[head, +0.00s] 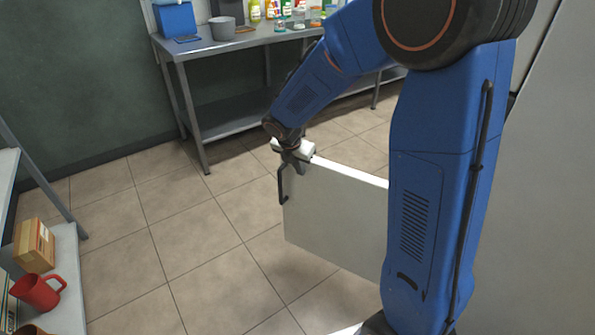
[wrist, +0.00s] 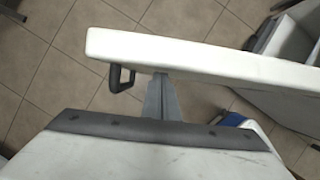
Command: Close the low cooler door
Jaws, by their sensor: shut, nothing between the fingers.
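The low cooler door is a white panel (head: 335,215) standing open, sticking out over the tiled floor in the head view. My arm hides its right part. Its thick top edge (wrist: 205,58) crosses the wrist view. A dark handle (head: 282,187) is on its face near the free end; it also shows in the wrist view (wrist: 122,76). My gripper (head: 292,160) is at the door's top near that handle. In the wrist view my gripper's fingers (wrist: 161,90) are shut, on the handle side of the door, just right of the handle. I cannot tell whether they touch the door.
A metal table (head: 225,45) with a grey pot (head: 223,28) and bottles stands at the back. A shelf (head: 66,265) at the left holds a red mug (head: 38,291) and a cardboard box (head: 35,244). The tiled floor left of the door is clear.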

